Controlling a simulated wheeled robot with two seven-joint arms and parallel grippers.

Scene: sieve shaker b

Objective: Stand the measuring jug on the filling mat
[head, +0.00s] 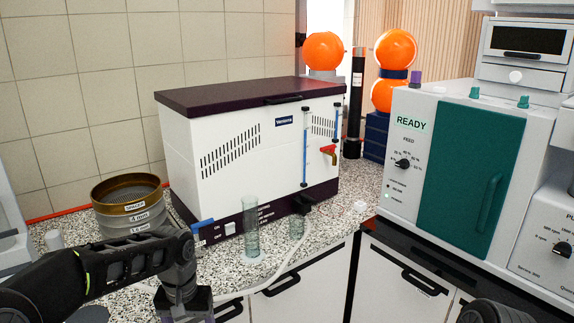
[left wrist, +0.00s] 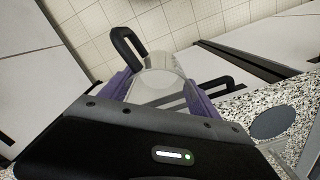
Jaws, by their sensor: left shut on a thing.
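My left gripper (head: 185,312) is low at the bottom of the head view, by the counter's front edge. In the left wrist view its purple fingers (left wrist: 158,95) are shut on a clear vessel (left wrist: 163,78), which looks like the measuring jug. The jug's lower part is hidden by the gripper body, and in the head view I cannot make it out. A dark grey round disc (left wrist: 272,122) lies on the speckled counter to the right of the gripper in the wrist view; it may be the filling mat.
A tall clear cylinder (head: 251,230) and a smaller glass (head: 296,227) stand before the white machine (head: 225,145). A brass-rimmed sieve stack (head: 130,205) is at the left. A hose (head: 275,270) runs along the counter's front. Black cabinet handles (head: 290,283) stick out below.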

